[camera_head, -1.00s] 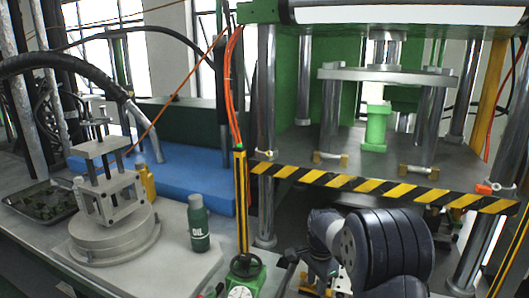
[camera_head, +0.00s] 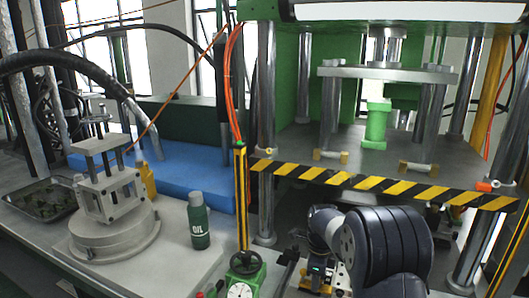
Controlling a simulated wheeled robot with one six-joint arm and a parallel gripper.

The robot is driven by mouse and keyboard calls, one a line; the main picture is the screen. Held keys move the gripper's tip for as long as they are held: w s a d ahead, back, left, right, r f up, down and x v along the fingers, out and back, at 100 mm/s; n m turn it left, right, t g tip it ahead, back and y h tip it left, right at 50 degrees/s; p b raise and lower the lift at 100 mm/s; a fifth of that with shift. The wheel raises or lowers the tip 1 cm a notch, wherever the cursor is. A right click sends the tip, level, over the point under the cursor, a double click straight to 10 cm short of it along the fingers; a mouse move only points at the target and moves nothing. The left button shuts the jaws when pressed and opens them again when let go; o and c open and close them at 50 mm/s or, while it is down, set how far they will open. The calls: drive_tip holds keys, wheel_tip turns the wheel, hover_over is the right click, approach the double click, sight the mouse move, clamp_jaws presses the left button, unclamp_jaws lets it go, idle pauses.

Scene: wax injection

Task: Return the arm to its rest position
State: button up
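My arm (camera_head: 385,245) shows at the bottom right, its large dark joint close to the camera and folded in front of the press. Below that link is the dark end of my arm with my gripper (camera_head: 317,272), showing a small green light. Its fingers are small and partly hidden, so I cannot tell whether they are open or shut. I see nothing clearly held.
The press (camera_head: 400,155) with its striped bar (camera_head: 385,186) stands just beyond my arm. A green oil bottle (camera_head: 198,222) and a metal mould fixture (camera_head: 112,215) stand on the left bench. A dial gauge (camera_head: 240,291) is at the bottom, left of my arm.

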drive_tip(key=m, duration=0.4)
idle(0.3)
